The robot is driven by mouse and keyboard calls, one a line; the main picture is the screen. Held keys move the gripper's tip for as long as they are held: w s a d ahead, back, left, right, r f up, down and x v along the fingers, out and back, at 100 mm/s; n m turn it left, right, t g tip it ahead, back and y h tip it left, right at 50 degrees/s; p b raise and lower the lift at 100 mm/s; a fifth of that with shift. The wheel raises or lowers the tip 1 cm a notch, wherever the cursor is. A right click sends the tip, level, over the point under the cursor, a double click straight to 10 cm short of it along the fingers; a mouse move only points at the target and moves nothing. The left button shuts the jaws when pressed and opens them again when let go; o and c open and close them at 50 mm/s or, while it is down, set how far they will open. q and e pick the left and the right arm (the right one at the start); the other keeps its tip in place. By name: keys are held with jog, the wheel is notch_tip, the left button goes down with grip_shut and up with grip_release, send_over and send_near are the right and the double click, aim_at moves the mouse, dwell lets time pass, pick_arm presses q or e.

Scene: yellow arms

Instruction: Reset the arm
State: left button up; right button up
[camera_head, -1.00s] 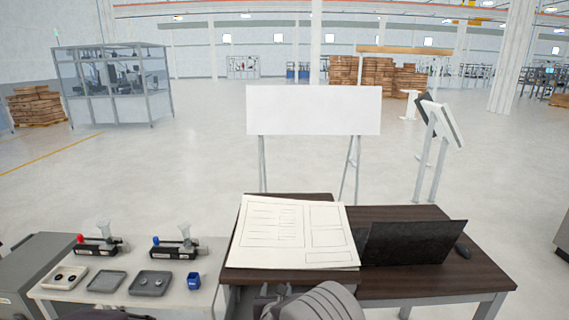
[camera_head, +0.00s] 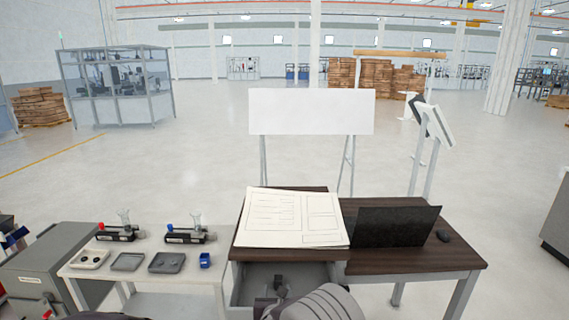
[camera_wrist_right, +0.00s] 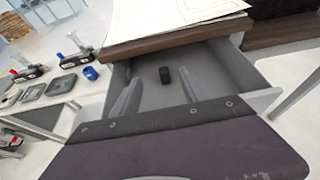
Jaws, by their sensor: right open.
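My right gripper (camera_wrist_right: 160,78) shows in the right wrist view with its two grey fingers spread and nothing between them. It points toward an open grey drawer (camera_wrist_right: 222,62) under the dark wooden desk (camera_wrist_right: 165,40). A small black object (camera_wrist_right: 166,75) lies on the drawer floor, beyond the fingers. In the head view the right arm comes in at bottom centre, in front of the open drawer (camera_head: 240,287), and partly hides it. My left gripper is not in view.
Papers (camera_head: 290,218), a black laptop (camera_head: 395,227) and a mouse (camera_head: 443,236) are on the desk. A white side table (camera_head: 210,262) at left holds grey trays (camera_head: 167,263), a blue cup (camera_head: 205,260) and two fixtures. A grey cabinet (camera_head: 55,265) stands further left.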

jog(key=w+d+r+m+h+b, duration=0.2)
jog(key=d, duration=0.5)
jog(key=w+d+r+m+h+b, duration=0.2)
jog(key=d+r+m, duration=0.1)
jog(key=d, duration=0.3)
jog(key=s+d+f+m+g+h+b, duration=0.2)
jog(key=s+d+m+g, duration=0.1)
jog(key=s+d+m, duration=0.5)
jog(key=s+d+f+m+g+h+b, duration=0.25)
jog(key=s+d, duration=0.25)
jog(key=d, duration=0.4)
jog(key=s+d+f+m+g+y+b, duration=0.1)
jog(key=s+f+m+g+y, duration=0.35)
jog(key=s+m, duration=0.65)
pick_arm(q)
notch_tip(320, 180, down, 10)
pick_arm(e)
jog(key=s+a+f+m+g+y, duration=0.2)
jog(key=s+a+f+m+y, duration=0.2)
jog(key=s+a+m, duration=0.5)
notch_tip(320, 180, down, 2)
jog(key=shift+s+a+f+m, duration=0.15)
jog(key=shift+a+m, duration=0.3)
jog(key=shift+a, duration=0.45)
